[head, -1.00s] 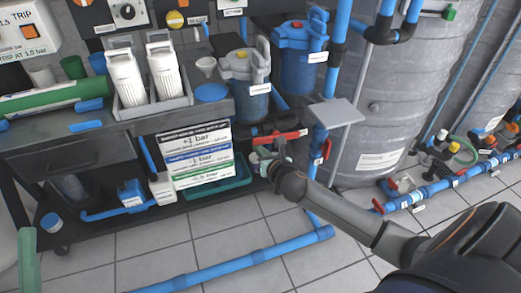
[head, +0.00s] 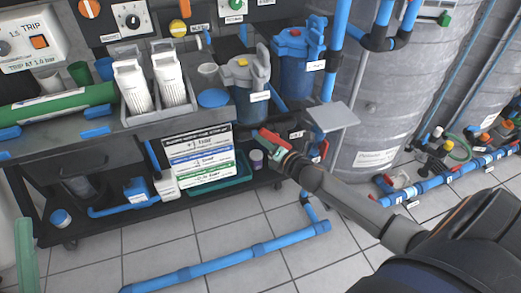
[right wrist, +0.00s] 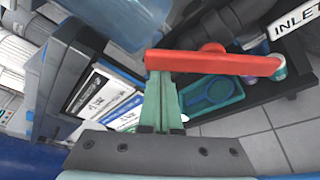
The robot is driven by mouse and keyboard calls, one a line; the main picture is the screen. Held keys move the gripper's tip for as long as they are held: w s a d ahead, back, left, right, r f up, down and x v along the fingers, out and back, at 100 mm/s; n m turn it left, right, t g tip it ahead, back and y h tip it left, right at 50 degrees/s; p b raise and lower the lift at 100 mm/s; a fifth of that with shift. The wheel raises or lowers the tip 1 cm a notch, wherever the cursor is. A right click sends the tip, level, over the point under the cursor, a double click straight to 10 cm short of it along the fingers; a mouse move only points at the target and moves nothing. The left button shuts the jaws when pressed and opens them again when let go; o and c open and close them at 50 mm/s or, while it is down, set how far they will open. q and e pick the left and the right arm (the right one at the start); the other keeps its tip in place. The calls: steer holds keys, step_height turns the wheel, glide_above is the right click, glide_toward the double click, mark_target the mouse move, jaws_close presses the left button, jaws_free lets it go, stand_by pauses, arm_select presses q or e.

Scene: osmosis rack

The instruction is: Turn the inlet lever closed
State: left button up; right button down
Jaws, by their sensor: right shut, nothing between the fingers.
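The red inlet lever (head: 271,138) sits on the dark pipe at the right end of the bench and slants down to the right in the head view. In the right wrist view the red lever (right wrist: 215,62) lies across the picture above the fingertips. My right gripper (head: 276,155) is at the lever; in the wrist view its green fingers (right wrist: 162,82) are shut together with nothing between them. The fingertips are at the lever's left part and seem to touch it. An INLET label (right wrist: 296,19) shows at upper right.
A green tray (head: 222,187) sits on the lower shelf. A blue pipe (head: 230,257) runs along the tiled floor.

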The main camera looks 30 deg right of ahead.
steer(key=m, duration=0.1)
steer(key=d+r+m, duration=0.1)
steer(key=m+t, duration=0.1)
steer(key=shift+s+d+r+y, duration=0.15)
steer(key=shift+d+r+y, duration=0.1)
steer(key=shift+y, duration=0.15)
arm_select(q)
steer(key=shift+r, duration=0.1)
arm_select(e)
steer(key=shift+s+d+r+m+t, duration=0.15)
steer(key=shift+d+r+m+t, duration=0.2)
steer(key=shift+m, duration=0.6)
steer(key=shift+s+d+r+m+t, duration=0.15)
steer(key=shift+d+m+t, duration=0.3)
steer(key=shift+m, duration=0.5)
steer(key=shift+d, duration=0.15)
steer(key=shift+s, duration=0.1)
arm_select(q)
steer(key=w+f+n+g+y+p, duration=0.1)
steer(key=w+f+n+y, duration=0.2)
steer(key=f+y, duration=0.1)
steer(key=w+a+f+n+g+y+p, duration=0.1)
steer(key=w+f+n+y, duration=0.2)
steer(key=f, duration=0.4)
steer(key=shift+w+a+y+p, duration=0.15)
steer(key=shift+w+y+p, duration=0.2)
steer(key=shift+y, duration=0.25)
arm_select(e)
steer(key=s+d, duration=0.1)
steer(key=s, duration=1.1)
